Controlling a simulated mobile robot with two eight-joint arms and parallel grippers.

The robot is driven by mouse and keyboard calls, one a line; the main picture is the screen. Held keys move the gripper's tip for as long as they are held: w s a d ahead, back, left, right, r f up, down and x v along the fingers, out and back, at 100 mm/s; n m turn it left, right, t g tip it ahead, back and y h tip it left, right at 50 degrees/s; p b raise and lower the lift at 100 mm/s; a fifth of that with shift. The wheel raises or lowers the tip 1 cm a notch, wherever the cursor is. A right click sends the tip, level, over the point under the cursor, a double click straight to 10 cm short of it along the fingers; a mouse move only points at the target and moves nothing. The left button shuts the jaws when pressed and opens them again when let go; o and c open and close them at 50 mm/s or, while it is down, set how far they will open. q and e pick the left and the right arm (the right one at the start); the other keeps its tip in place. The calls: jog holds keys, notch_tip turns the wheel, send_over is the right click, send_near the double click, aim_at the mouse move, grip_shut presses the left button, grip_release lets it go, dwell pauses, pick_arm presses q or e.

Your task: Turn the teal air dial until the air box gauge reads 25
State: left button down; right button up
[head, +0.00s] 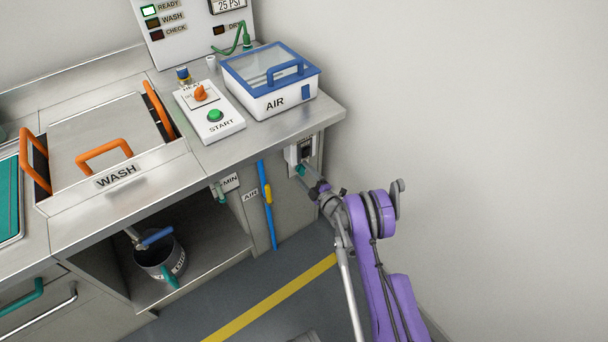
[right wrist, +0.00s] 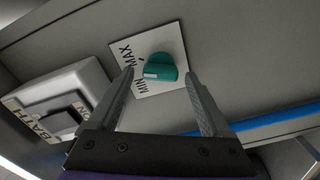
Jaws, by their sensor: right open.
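In the right wrist view a teal dial (right wrist: 161,68) sits on a white plate marked MIN and MAX. Its white mark points left, towards the lettering. My right gripper (right wrist: 165,85) is open, with its fingers apart on either side of the dial; I cannot tell whether they touch it. In the head view the right gripper (head: 312,180) is at the cabinet's right end, by a small teal part (head: 300,170) that is partly covered. A gauge (head: 228,5) at the top edge reads 25 PSI, its upper part cut off. My left gripper is not in view.
A BATH switch box (right wrist: 60,100) is close beside the dial. A blue pipe (head: 268,220) with a yellow handle runs down the cabinet front. The AIR box (head: 270,100) with blue lid stands on the counter. Floor right of the cabinet looks free.

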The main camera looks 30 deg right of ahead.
jog(key=s+b, duration=0.3)
jog(key=s, duration=0.7)
jog(key=shift+s+d+b, duration=0.35)
jog(key=shift+s+d, duration=0.05)
